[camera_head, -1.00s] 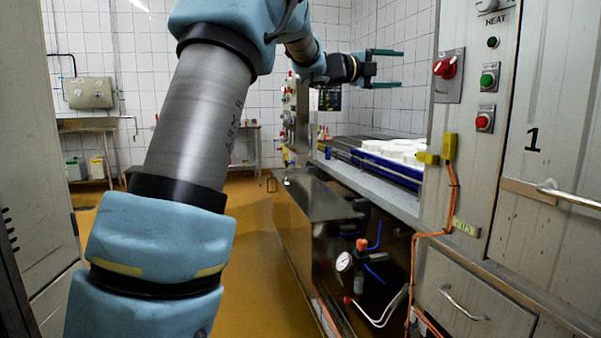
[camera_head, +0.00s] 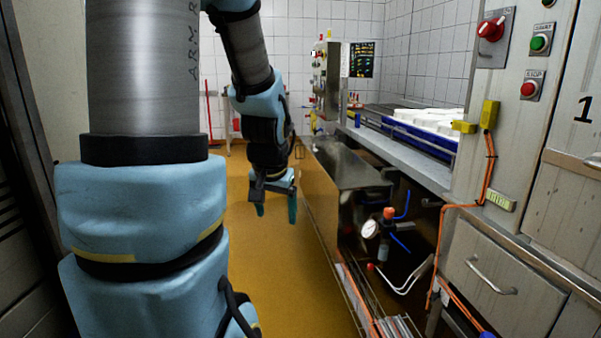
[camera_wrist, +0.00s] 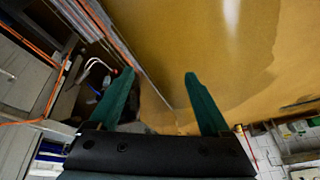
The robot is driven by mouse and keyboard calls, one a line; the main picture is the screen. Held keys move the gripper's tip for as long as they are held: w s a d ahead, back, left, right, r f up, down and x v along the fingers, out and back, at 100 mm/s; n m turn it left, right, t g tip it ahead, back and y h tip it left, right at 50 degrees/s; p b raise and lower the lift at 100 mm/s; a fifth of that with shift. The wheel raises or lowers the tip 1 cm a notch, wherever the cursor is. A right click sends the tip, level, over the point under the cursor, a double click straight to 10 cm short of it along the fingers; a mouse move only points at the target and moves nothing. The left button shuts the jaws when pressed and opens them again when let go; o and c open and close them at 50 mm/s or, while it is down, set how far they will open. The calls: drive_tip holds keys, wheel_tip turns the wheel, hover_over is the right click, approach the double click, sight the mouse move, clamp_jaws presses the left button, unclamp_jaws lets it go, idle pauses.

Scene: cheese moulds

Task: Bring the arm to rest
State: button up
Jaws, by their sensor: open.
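My gripper (camera_head: 277,212) hangs from my arm in the middle of the head view, its fingers pointing down over the yellow floor (camera_head: 265,290). It is to the left of the steel machine and appears apart from it. In the wrist view my gripper (camera_wrist: 160,95) shows two green fingers spread apart, with nothing between them but floor and the machine's lower edge. It is open and empty. My arm is bent, with the forearm hanging down.
A steel machine (camera_head: 345,165) with white blocks (camera_head: 430,122) on its blue-edged conveyor runs along the right. A control cabinet (camera_head: 500,160) with buttons and orange cables stands nearer. A grey panel (camera_head: 50,90) is at the left. The floor between is clear.

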drive_tip(key=s+a+f+n+g+p, duration=0.1)
drive_tip(key=s+f+n+g+p, duration=0.15)
drive_tip(key=s, duration=0.75)
wheel_tip(320, 180, up, 12)
drive_tip(key=p, duration=1)
drive_tip(key=shift+w, duration=0.4)
drive_tip(key=shift+a+f, duration=0.1)
drive_tip(key=shift+a, duration=0.1)
